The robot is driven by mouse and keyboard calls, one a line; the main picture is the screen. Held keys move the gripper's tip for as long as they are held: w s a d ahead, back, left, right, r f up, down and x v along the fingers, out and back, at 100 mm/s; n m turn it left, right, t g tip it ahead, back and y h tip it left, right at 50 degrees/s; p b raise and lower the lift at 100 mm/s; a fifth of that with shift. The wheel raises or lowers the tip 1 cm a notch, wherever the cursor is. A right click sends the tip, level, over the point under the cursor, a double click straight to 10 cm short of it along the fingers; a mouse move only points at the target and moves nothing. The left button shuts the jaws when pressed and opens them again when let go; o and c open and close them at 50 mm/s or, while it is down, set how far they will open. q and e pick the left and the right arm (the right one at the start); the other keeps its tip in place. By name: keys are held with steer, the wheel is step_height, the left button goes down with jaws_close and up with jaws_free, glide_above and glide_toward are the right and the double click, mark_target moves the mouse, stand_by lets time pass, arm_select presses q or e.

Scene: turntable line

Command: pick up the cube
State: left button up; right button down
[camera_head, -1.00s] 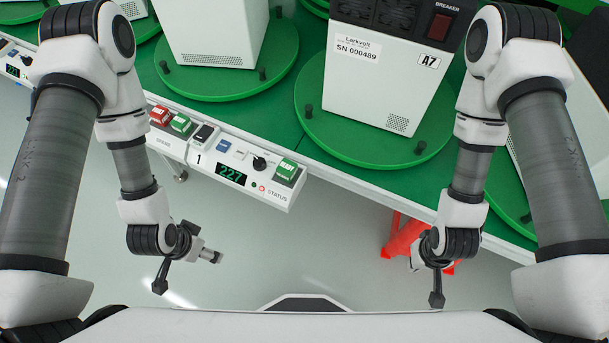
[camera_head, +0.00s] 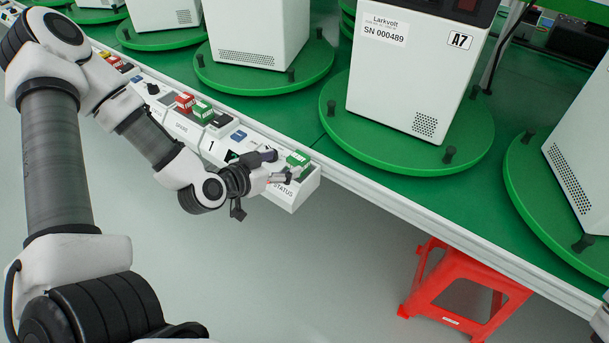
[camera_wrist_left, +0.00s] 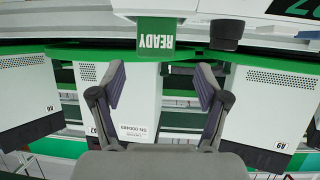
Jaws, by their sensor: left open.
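I see no loose cube in either view. The block-shaped part nearest my left gripper is a green button marked READY (camera_head: 298,159), at the near right end of the white control box (camera_head: 284,194). My left gripper (camera_head: 274,167) is at that end of the box, just left of the button, and hides part of the panel. In the left wrist view the gripper (camera_wrist_left: 160,80) is open with nothing between its fingers. The green READY button (camera_wrist_left: 157,38) shows ahead of the fingertips, between their lines. My right gripper is out of view.
A white unit marked A7 (camera_head: 415,75) stands on a green turntable (camera_head: 400,155) behind the table edge. Other white units stand left and right of it. Red and green buttons (camera_head: 194,105) sit further left. A red stool (camera_head: 460,290) stands on the floor below the table.

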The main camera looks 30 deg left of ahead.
mark_target(298, 157)
arm_select(q)
steer(key=shift+w+d, duration=0.6)
steer(key=x, duration=0.1)
steer(key=b+x, duration=0.1)
steer(key=x, duration=0.2)
steer(key=shift+w+a+f+b, duration=0.1)
steer(key=shift+a+f+b, duration=0.05)
steer(key=shift+a+b, duration=0.2)
steer(key=shift+w+d, duration=0.25)
steer(key=shift+w, duration=0.1)
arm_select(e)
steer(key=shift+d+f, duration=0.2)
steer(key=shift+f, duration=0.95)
arm_select(q)
steer(key=shift+s+a, duration=0.1)
steer(key=c, duration=1.3)
